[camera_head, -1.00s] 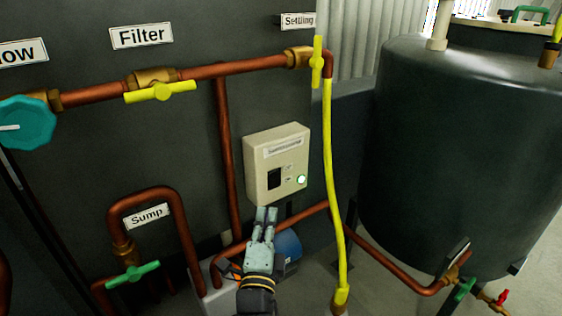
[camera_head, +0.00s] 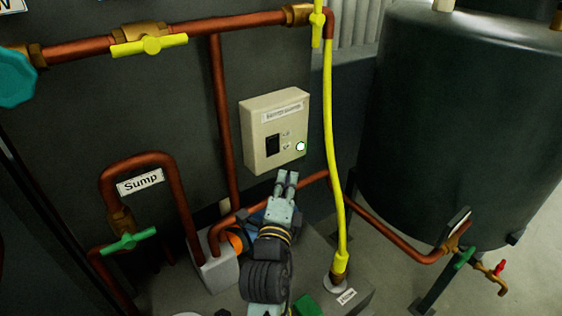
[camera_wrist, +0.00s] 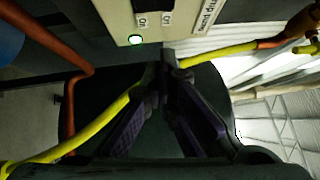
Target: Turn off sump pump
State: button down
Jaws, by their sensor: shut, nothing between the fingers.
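The sump pump control box (camera_head: 275,128) is a cream box on the dark panel, with a label, a black switch (camera_head: 272,145) and a lit light (camera_head: 300,147) at its lower right. My gripper (camera_head: 287,176) is shut and empty, just below the box in the head view, its fingers pointing up toward it. In the wrist view, the box (camera_wrist: 118,22) is at the top with its light (camera_wrist: 135,39) glowing, and the black switch (camera_wrist: 138,6) is partly cut off by the top edge. The gripper fingers (camera_wrist: 167,60) meet below the box. Contact cannot be told.
A yellow pipe (camera_head: 335,170) runs down right of the box, and copper pipes (camera_head: 222,120) pass left of and below it. A large dark tank (camera_head: 450,130) stands at the right. A green-handled valve (camera_head: 130,243) is at the lower left.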

aim_at(273, 146)
jog(key=shift+w+a+r+b, duration=0.25)
jog(key=shift+w+b, duration=0.1)
jog(key=shift+w, duration=1.3)
jog(key=shift+w+a+r+b, duration=0.1)
jog(key=shift+w+a+b, duration=0.15)
jog(key=shift+w, duration=1.35)
jog(key=shift+w+a+r+b, duration=0.2)
jog(key=shift+w+b, duration=0.2)
jog(key=shift+w, duration=1.25)
jog(key=shift+w+a+r+n+g+p, duration=0.25)
jog(key=shift+r+n+p, duration=0.2)
jog(key=shift+p, duration=0.6)
jog(key=shift+d+f+b, duration=0.1)
jog(key=shift+f+b, duration=0.25)
jog(key=shift+b, duration=0.05)
jog(key=shift+d, duration=0.1)
